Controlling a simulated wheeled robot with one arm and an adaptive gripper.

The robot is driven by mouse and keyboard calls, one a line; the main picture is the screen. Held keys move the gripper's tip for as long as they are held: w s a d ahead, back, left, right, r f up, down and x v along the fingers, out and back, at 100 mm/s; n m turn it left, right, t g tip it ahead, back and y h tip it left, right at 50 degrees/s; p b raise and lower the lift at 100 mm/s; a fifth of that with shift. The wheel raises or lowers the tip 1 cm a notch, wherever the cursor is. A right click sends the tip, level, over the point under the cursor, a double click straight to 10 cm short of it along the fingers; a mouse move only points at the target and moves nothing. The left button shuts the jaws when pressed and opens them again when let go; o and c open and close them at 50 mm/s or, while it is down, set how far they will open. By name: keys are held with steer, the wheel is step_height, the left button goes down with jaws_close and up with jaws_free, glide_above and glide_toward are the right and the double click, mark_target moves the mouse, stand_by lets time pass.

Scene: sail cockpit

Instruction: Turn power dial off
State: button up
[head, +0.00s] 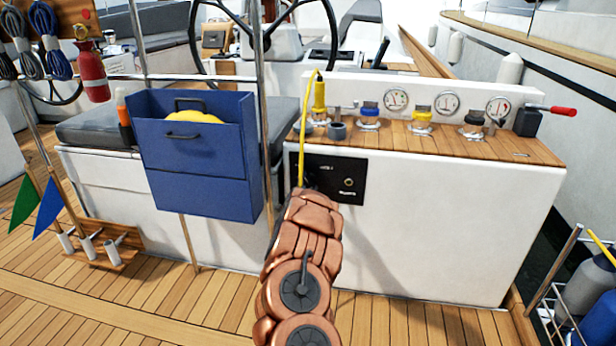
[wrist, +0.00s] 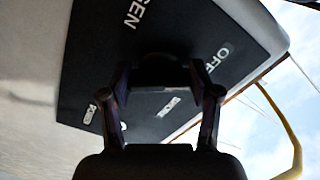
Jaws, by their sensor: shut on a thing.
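The black power panel (head: 336,172) is on the white cockpit wall below the wooden counter. My copper-coloured arm covers its left part in the head view, so the dial and my gripper are hidden there. In the wrist view the panel (wrist: 90,60) shows white labels, tilted: GEN at the top, OFF at the right, and smaller lettering below that is hard to read. The dark power dial (wrist: 165,74) is between the fingers of my gripper (wrist: 166,82), which is shut on it. The dial's pointer direction is too dark to tell.
Above the panel, the wooden counter (head: 545,152) carries gauges, coloured knobs and a red-handled lever (head: 560,110). A yellow cord (head: 305,125) hangs down near my arm. A steel pole and a blue box (head: 205,180) stand to the left.

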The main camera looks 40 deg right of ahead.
steer(key=shift+n+p, duration=0.95)
steer(key=shift+n, duration=0.05)
steer(key=o, duration=1.1)
steer(key=shift+o, duration=0.2)
steer(key=shift+s, duration=0.1)
steer(key=v, duration=1.2)
